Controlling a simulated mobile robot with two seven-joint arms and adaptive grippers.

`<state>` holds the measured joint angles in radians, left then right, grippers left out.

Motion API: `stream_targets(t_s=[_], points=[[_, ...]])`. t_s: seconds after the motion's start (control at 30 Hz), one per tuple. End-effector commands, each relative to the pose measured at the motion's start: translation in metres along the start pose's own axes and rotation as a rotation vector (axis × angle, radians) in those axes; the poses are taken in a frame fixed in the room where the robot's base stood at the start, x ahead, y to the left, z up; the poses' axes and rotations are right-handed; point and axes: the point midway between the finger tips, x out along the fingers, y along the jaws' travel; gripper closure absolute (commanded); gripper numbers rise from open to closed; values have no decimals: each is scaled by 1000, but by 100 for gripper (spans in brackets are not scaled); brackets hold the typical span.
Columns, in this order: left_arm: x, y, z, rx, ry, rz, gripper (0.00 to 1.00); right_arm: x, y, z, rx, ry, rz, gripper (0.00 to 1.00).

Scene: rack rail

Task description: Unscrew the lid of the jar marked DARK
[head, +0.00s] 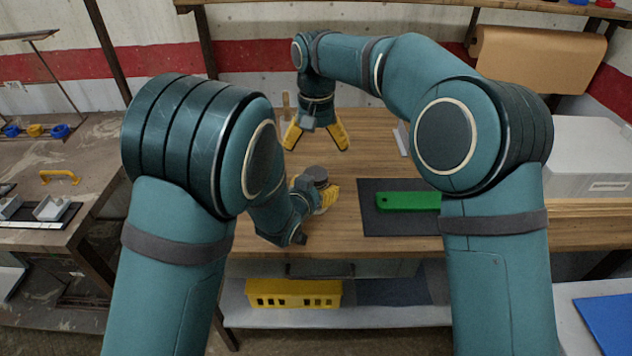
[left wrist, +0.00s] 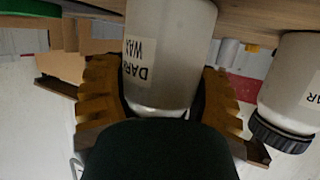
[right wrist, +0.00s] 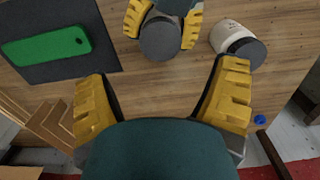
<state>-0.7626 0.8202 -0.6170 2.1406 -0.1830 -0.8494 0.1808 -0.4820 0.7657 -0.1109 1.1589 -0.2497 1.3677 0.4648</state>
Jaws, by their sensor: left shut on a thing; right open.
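The jar marked DARK WAX (left wrist: 170,50) stands upright on the bench between the fingers of my left gripper (left wrist: 165,95), which is shut on its body. Its round grey lid (head: 316,174) is on top and faces up in the head view; it also shows in the right wrist view (right wrist: 160,38). The lid is hidden in the left wrist view. My right gripper (head: 317,143) is open and empty, pointing down, above the bench and farther back than the jar. In the right wrist view its spread fingers (right wrist: 160,88) are apart from the lid.
A second pale jar with a dark lid (right wrist: 236,40) stands close beside the held one; its label is only partly visible. A green tool (head: 408,201) lies on a dark mat (head: 400,225) at the right. A small blue object (right wrist: 259,119) is near the bench edge.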

Motion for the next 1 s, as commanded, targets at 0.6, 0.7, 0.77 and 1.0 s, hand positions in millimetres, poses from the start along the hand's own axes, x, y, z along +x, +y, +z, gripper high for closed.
stream_targets(t_s=[0.6,0.7,0.77,1.0], points=[[0,0,-1,0,3,0,100,40,0,1,1,-7,-1,13],[0,0,-1,0,3,0,100,54,0,1,1,-6,-2,13],[0,0,-1,0,3,0,100,62,0,1,1,-7,-1,13],[0,0,-1,0,3,0,100,78,0,1,1,-4,-3,13]])
